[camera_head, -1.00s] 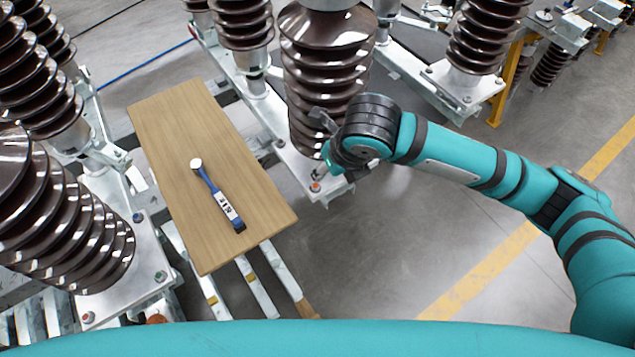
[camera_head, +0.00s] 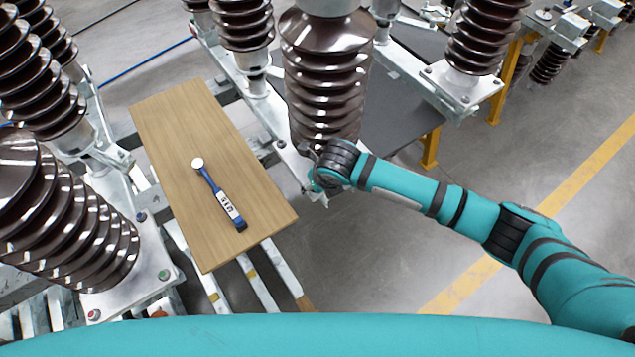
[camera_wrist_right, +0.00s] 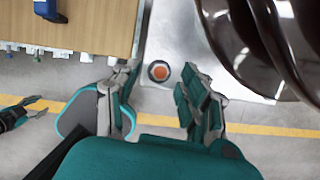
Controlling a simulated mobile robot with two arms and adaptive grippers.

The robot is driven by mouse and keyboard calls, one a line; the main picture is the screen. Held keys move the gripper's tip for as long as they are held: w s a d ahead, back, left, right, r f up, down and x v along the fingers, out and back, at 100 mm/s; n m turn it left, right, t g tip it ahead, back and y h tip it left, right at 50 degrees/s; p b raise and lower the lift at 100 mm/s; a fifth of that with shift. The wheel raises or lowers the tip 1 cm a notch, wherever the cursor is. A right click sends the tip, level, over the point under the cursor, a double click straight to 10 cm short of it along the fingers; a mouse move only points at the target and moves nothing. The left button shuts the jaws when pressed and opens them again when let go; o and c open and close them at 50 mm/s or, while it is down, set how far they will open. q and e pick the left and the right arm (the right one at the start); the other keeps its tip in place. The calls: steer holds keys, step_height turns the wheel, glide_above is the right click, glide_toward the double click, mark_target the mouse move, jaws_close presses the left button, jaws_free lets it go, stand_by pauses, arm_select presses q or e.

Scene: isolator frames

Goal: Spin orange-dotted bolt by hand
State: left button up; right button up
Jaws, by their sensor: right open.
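The orange-dotted bolt (camera_wrist_right: 158,71) shows in the right wrist view, on a pale metal base plate (camera_wrist_right: 180,30) beside a brown insulator. My right gripper (camera_wrist_right: 159,76) is open, with one finger on each side of the bolt in the picture. I cannot tell whether the fingers touch it. In the head view my right gripper (camera_head: 317,182) is at the foot of the middle insulator and hides the bolt. My left gripper (camera_wrist_right: 38,106) seems to show at the left edge of the right wrist view, its fingers apart and empty.
A wooden board (camera_head: 165,125) carries a blue-and-white wrench (camera_head: 227,205) left of my right gripper. Brown ribbed insulators (camera_head: 325,70) stand around it. Another base plate holds a green-dotted bolt (camera_head: 164,274) and a red-dotted bolt (camera_head: 94,314). Open floor (camera_head: 370,250) lies front right.

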jaws_close()
stand_by(0.3)
steer(key=shift+a+r+m+h+p, duration=0.15)
steer(key=shift+m+h+p, duration=0.15)
steer(key=shift+m+p, duration=0.35)
steer(key=shift+m+h+p, duration=0.4)
steer(key=shift+m+p, duration=0.55)
steer(key=shift+m, duration=0.1)
steer(key=shift+a+m+h+p, duration=0.15)
steer(key=shift+m+h+p, duration=0.25)
steer(key=shift+m+p, duration=0.5)
steer(key=shift+m+t+h, duration=0.3)
steer(key=shift+m+h, duration=0.1)
steer(key=shift+m, duration=0.8)
